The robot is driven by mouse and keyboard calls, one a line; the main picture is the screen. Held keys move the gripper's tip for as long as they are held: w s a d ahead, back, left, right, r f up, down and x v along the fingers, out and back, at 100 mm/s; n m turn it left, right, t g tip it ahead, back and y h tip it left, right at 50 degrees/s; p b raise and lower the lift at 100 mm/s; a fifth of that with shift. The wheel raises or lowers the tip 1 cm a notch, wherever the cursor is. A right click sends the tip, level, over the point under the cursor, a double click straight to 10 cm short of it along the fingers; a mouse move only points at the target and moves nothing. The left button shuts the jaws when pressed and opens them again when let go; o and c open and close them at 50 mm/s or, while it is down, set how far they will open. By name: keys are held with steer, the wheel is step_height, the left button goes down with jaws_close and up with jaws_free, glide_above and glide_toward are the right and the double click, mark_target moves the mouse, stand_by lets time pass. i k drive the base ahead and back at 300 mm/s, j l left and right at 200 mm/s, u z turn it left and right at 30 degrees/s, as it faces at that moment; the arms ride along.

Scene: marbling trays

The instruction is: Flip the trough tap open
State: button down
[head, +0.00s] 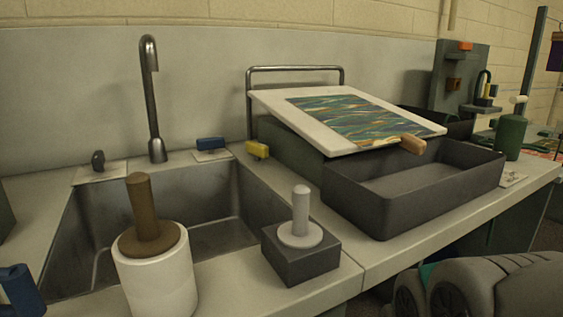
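A metal trough (85,235) is sunk in the counter at the left. A tall grey gooseneck spout (152,100) stands upright behind it. A dark knob (97,160) on a pale plate sits left of the spout's foot. A blue lever-like block (210,144) on another pale plate sits to its right. I cannot tell which of these works the spout, and no water shows. My gripper's fingers do not show in the head view.
A white pot with a brown handle (152,280) and a dark block with a pale knob (301,260) stand along the front of the trough. A yellow block (257,150) lies near its back right corner. A marbled sheet on a tilted white board (290,110) leans over a dark tray (440,205).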

mark_target(259, 150)
steer(key=k+l+u, duration=0.2)
steer(key=l+u, duration=0.25)
steer(key=k+l+u, duration=0.2)
steer(key=u, duration=0.25)
steer(key=k+l+u, duration=0.2)
steer(key=u, duration=0.25)
steer(key=k, duration=0.05)
